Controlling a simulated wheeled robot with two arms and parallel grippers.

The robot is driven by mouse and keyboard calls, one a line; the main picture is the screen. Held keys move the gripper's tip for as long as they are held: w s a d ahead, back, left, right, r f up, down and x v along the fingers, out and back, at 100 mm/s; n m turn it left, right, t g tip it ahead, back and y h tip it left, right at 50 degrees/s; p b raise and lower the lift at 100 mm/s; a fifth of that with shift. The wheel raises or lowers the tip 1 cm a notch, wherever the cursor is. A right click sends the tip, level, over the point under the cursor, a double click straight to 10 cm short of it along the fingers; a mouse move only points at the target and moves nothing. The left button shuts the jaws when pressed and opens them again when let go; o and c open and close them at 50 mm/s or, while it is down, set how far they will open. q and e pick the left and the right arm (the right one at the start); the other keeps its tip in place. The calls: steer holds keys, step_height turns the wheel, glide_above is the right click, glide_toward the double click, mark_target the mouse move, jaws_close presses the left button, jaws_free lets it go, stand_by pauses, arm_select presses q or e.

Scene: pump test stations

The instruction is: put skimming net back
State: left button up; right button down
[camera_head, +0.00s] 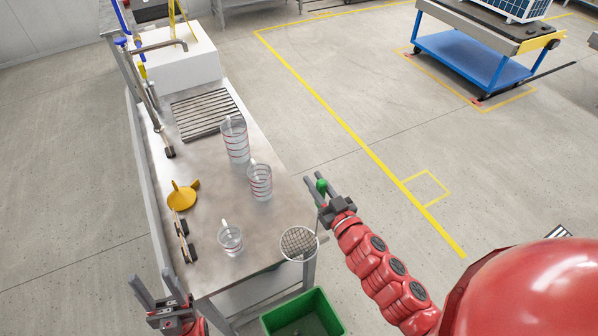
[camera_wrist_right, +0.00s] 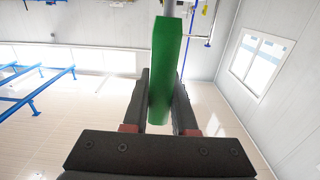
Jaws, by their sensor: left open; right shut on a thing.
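The skimming net (camera_head: 299,243) has a round pale rim with dark mesh and a green handle (camera_wrist_right: 163,70). In the head view the net's round end appears over the right edge of the steel bench; I cannot tell whether it touches. My right gripper (camera_head: 318,184) is shut on the green handle, which also shows between its fingers in the right wrist view. My left gripper (camera_head: 157,290) is open and empty, by the near left corner of the bench.
The steel bench (camera_head: 205,215) carries clear measuring jugs (camera_head: 235,140), a yellow funnel (camera_head: 182,196), a slotted drain grate (camera_head: 205,114) and a white tank (camera_head: 180,62). A green bin (camera_head: 335,315) stands below its near end. A blue cart (camera_head: 470,55) is far right; floor between is clear.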

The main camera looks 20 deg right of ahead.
steer(key=w+f+p, duration=0.3)
steer(key=w+f, duration=0.1)
steer(key=w, duration=0.6)
steer(key=shift+a+f, duration=0.15)
steer(key=shift+a, duration=0.3)
steer(key=shift+f, duration=0.2)
steer(key=c, duration=0.7)
jaws_free()
steer(key=shift+r, duration=0.1)
